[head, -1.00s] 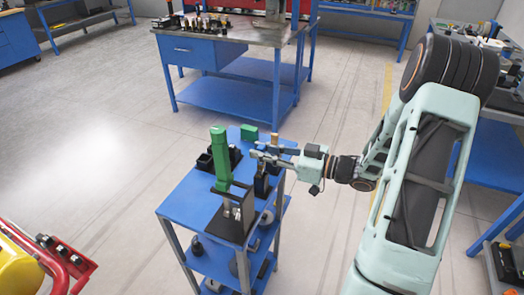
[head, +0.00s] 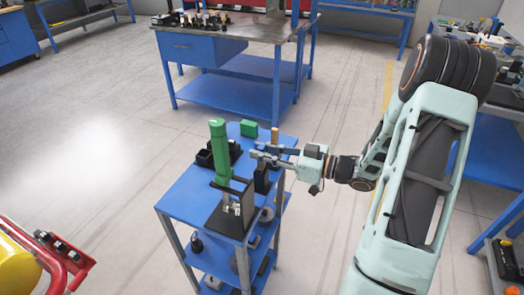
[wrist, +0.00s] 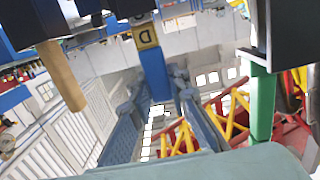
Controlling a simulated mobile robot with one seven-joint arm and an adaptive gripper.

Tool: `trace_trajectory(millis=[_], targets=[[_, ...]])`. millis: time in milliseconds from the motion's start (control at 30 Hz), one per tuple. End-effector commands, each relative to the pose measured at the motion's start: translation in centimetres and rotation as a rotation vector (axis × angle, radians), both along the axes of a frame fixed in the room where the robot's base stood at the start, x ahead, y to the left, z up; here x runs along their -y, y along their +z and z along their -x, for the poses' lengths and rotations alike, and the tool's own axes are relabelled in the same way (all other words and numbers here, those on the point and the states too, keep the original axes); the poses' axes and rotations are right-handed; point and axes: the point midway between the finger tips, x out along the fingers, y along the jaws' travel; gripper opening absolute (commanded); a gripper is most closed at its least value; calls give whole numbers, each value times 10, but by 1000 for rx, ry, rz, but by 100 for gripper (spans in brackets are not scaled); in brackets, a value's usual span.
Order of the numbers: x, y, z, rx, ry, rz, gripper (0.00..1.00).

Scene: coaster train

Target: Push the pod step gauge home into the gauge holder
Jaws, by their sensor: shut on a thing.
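My gripper (head: 256,156) reaches in from the right over the blue cart, low beside a dark upright block (head: 262,180) that looks like the gauge holder. In the wrist view its two grey fingers (wrist: 157,92) are shut on a blue bar with a yellow plate marked with a dark letter, which I take as the pod step gauge (wrist: 153,62). The gauge's far end meets dark parts at the top of the wrist view. I cannot tell how deep it sits in the holder. In the head view the gauge is too small to make out.
On the cart top (head: 184,200) stand a tall green post (head: 219,150), a green box (head: 249,129), a wooden handle (head: 275,137) and a black stand (head: 228,222) near the front. The wooden handle also shows in the wrist view (wrist: 62,75). The cart's left part is bare.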

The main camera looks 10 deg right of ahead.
Motion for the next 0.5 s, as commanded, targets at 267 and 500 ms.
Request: trace_trajectory(millis=[267,500], targets=[[0,-6,0,1,0,-1,0],[0,-11,0,1,0,-1,0]])
